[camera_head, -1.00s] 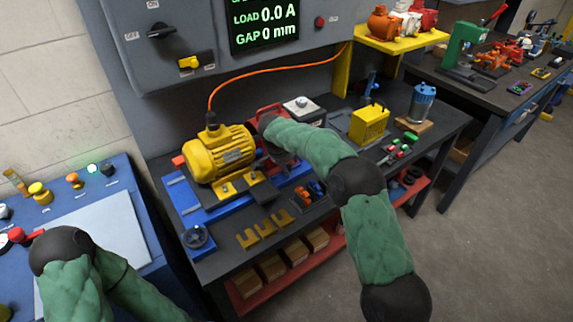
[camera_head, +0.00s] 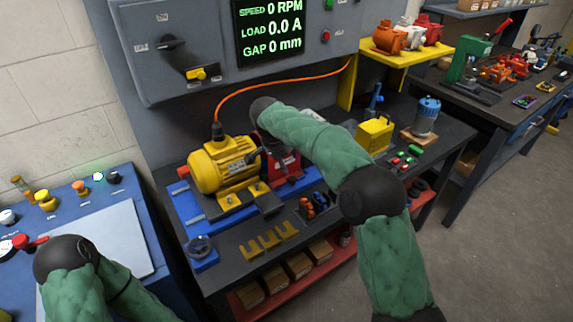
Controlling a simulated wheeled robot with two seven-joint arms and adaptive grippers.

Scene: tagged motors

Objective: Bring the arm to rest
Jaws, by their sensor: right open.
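My right arm, in a green sleeve with black joints, reaches in from the lower right over the dark workbench (camera_head: 225,258). Its wrist is bent down, and my right gripper (camera_head: 256,153) is small and partly hidden, close to the shaft end of the yellow motor (camera_head: 222,166). I see nothing held in it, and it is open. Whether it touches the motor is unclear. My left arm is folded at the lower left, with its gripper out of view.
A red machine (camera_head: 284,166) stands right of the motor on a blue base. A yellow box (camera_head: 375,134) and a blue canister (camera_head: 426,115) stand farther right. The control cabinet (camera_head: 190,40) hangs behind. A blue console (camera_head: 150,235) is at left. Open floor lies at right.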

